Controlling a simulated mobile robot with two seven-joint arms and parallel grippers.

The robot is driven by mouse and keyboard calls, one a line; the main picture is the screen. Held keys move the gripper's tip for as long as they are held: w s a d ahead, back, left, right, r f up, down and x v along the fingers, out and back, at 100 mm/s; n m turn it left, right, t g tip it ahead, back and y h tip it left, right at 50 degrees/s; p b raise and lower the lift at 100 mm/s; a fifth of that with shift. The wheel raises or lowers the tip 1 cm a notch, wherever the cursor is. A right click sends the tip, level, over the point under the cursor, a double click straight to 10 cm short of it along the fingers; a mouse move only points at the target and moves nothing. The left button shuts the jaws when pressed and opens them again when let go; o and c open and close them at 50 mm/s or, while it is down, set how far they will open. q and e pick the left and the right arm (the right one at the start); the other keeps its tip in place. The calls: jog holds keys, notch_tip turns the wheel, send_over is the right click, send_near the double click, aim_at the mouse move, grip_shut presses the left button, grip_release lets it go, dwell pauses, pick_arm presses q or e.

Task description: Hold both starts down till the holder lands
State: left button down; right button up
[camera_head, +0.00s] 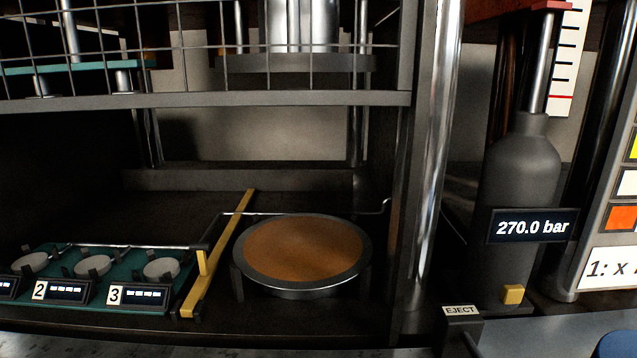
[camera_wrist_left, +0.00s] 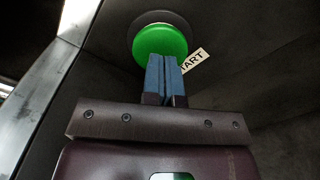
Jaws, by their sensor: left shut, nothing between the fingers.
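One green start button (camera_wrist_left: 160,40) shows in the left wrist view, in a dark round collar, beside a partly hidden label (camera_wrist_left: 194,61) reading "ART". My left gripper (camera_wrist_left: 161,58) is shut and empty, its blue fingertips at the lower edge of the button. I cannot tell whether they touch it or how far it is pressed. The other start button and my right gripper are not in view. In the head view a bright metal cylinder (camera_head: 303,22) hangs on a dark plate (camera_head: 290,63) behind a wire guard; I cannot tell if this is the holder.
Below stands a round metal-rimmed pan (camera_head: 303,252) with a brown surface. Left of it are a yellow bar (camera_head: 218,253) and a green tray (camera_head: 130,270) with white cups. A grey cylinder with a "270.0 bar" display (camera_head: 532,227) and an "EJECT" label (camera_head: 460,310) are at right.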

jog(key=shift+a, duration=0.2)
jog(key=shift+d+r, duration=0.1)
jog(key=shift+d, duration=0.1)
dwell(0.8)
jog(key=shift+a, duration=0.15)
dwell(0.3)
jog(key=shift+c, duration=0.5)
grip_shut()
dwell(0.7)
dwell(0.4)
